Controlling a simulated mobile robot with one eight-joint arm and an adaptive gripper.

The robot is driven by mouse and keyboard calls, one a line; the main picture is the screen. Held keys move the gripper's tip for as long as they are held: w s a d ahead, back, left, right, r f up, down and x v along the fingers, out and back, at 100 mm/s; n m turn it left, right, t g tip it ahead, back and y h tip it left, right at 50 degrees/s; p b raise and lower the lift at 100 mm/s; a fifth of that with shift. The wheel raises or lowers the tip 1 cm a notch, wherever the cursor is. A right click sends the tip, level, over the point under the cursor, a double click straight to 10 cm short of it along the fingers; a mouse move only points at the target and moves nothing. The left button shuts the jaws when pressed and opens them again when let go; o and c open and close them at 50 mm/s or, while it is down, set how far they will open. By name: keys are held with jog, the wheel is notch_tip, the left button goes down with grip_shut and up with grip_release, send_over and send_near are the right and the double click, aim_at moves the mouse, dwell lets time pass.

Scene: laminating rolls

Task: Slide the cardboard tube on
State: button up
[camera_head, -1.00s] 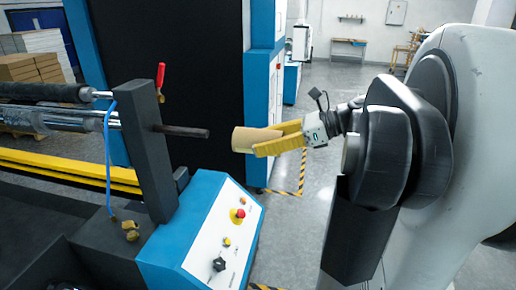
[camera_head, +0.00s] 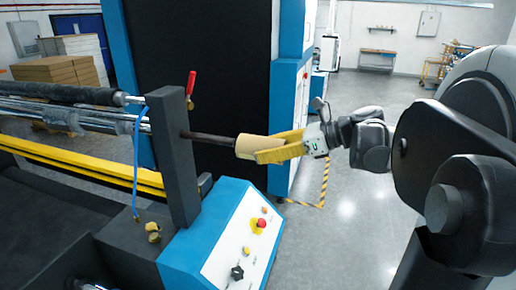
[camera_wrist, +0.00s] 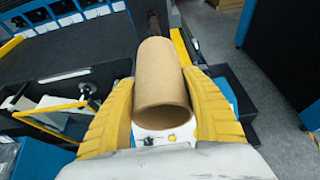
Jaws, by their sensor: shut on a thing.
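My gripper (camera_head: 268,152) has yellow ribbed fingers shut on the tan cardboard tube (camera_head: 250,146). In the wrist view the tube (camera_wrist: 160,65) lies between the two fingers (camera_wrist: 157,85), its open near end toward the camera. A dark bare rod (camera_head: 208,138) sticks out to the right from the machine's dark upright post (camera_head: 173,150). In the head view the rod's tip meets the tube's left end, and the two look roughly in line. I cannot tell whether the tip is inside the tube or only in front of or beside it.
A blue and white control panel (camera_head: 240,240) with a red button (camera_head: 262,222) stands below the tube. A red-handled lever (camera_head: 190,84) rises behind the post. A tall black and blue cabinet (camera_head: 200,60) stands behind. Open floor (camera_head: 350,215) lies to the right.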

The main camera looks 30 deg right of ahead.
aim_at(244, 135)
jog(key=shift+w+a+b, duration=0.15)
jog(key=shift+w+a, duration=1.6)
jog(key=shift+w, duration=0.55)
jog(key=shift+w+a+b, duration=0.2)
jog(key=shift+w+a, duration=1.6)
jog(key=shift+w, duration=0.45)
jog(key=shift+w+a+b, duration=0.15)
jog(key=shift+w+a, duration=1.6)
jog(key=shift+w, duration=0.55)
jog(key=o, duration=1.2)
jog(key=v, duration=1.2)
jog(key=shift+f, duration=0.1)
